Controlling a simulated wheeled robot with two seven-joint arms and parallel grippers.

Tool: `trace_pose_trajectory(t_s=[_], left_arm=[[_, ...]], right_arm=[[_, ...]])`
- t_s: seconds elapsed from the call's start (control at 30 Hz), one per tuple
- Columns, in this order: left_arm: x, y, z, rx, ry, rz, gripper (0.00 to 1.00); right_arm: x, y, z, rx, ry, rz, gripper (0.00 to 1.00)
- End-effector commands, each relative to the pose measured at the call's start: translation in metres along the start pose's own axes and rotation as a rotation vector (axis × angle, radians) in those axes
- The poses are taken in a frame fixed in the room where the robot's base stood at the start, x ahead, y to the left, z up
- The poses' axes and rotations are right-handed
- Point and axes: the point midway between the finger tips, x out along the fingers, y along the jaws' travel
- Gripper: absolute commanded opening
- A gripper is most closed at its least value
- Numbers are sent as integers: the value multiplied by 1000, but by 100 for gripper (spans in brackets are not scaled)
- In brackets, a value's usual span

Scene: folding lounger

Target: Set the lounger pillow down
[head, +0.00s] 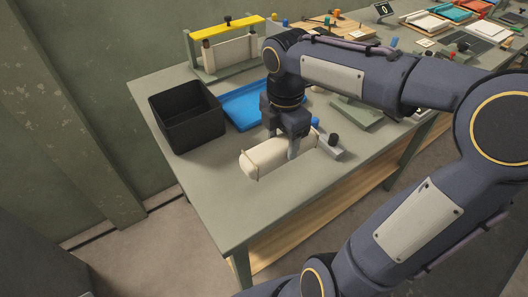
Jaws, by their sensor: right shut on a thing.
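The lounger pillow (262,162) is a cream, roll-shaped cushion with a thin band near its left end. It lies across the picture over the front part of the grey-green table (222,208). My right gripper (294,150) comes down from above and is shut on the pillow toward its right part. I cannot tell whether the pillow touches the table top or is held just above it. The gripper's fingers hide part of the pillow. My left gripper is not in view.
An open black bin (172,122) and a blue tray (238,108) stand behind the pillow. A frame with a yellow bar (227,29) stands at the back. The table's front left is clear.

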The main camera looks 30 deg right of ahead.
Motion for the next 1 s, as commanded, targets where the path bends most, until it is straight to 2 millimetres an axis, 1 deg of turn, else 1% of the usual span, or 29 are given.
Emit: trace_pose_trajectory(t_s=[0.03,0.1,0.2,0.3,0.53,0.63,0.73,1.0], left_arm=[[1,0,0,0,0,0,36],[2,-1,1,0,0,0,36],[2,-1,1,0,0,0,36],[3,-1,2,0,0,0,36],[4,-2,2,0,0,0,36],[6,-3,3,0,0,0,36],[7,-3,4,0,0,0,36],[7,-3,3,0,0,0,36]], right_arm=[[11,10,-5,-5,4,-5,32],[26,19,-10,-4,4,-6,32],[41,32,-15,-2,3,-4,32],[50,40,-18,-1,1,-2,32],[63,50,-22,-1,1,-1,32],[79,48,-21,0,0,-3,32],[90,48,-21,0,0,-1,32],[92,48,-21,1,0,2,32]])
